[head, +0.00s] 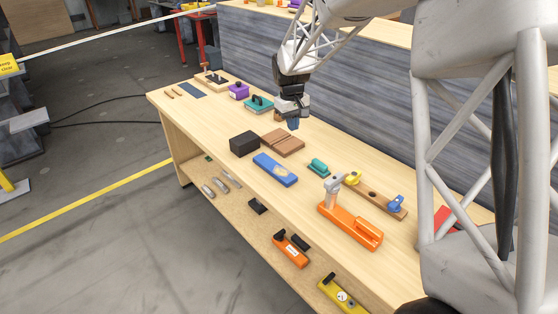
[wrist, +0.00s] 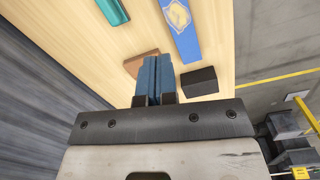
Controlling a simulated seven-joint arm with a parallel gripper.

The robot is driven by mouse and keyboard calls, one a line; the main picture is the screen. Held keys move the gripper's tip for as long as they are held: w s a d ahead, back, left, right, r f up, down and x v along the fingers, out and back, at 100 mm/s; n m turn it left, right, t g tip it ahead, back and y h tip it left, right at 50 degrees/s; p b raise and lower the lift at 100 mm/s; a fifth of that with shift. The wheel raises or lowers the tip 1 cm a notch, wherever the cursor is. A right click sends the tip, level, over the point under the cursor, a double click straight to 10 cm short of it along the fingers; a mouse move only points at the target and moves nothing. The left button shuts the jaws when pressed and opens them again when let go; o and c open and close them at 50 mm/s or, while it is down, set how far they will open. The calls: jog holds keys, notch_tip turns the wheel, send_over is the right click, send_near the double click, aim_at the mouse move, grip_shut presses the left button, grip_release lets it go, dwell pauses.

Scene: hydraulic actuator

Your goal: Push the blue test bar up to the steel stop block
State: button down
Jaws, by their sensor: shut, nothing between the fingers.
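The blue test bar (head: 275,169) lies flat on the wooden bench, with a pale patch on its top. It also shows in the wrist view (wrist: 181,28). A dark block (head: 245,144), which I take as the steel stop block, stands just past the bar's far-left end; in the wrist view it is the dark box (wrist: 199,80). The bar's end is very close to it; I cannot tell whether they touch. My gripper (head: 293,123) is above the bench, behind the brown block and apart from the bar. Its blue fingers (wrist: 153,80) are shut and empty.
A brown grooved block (head: 283,142) lies beside the bar, between it and my gripper. A teal part (head: 318,167), an orange clamp tool (head: 350,226) and a wooden strip with knobs (head: 375,196) lie nearer. A grey wall runs behind the bench; a lower shelf holds tools.

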jog(key=w+a+f+n, duration=0.1)
jog(key=w+a+f, duration=0.3)
jog(key=f, duration=0.2)
jog(key=w+a+f+n, duration=0.1)
jog(key=w+a+f, duration=0.3)
jog(key=f, duration=0.2)
jog(key=w+a+f+g, duration=0.1)
jog(key=w+a+f, duration=0.3)
jog(key=a+f, duration=0.1)
jog(key=shift+a+f+n+h, duration=0.1)
jog(key=shift+f+n+h, duration=0.25)
jog(key=shift+f, duration=0.35)
jog(key=shift+s, duration=0.1)
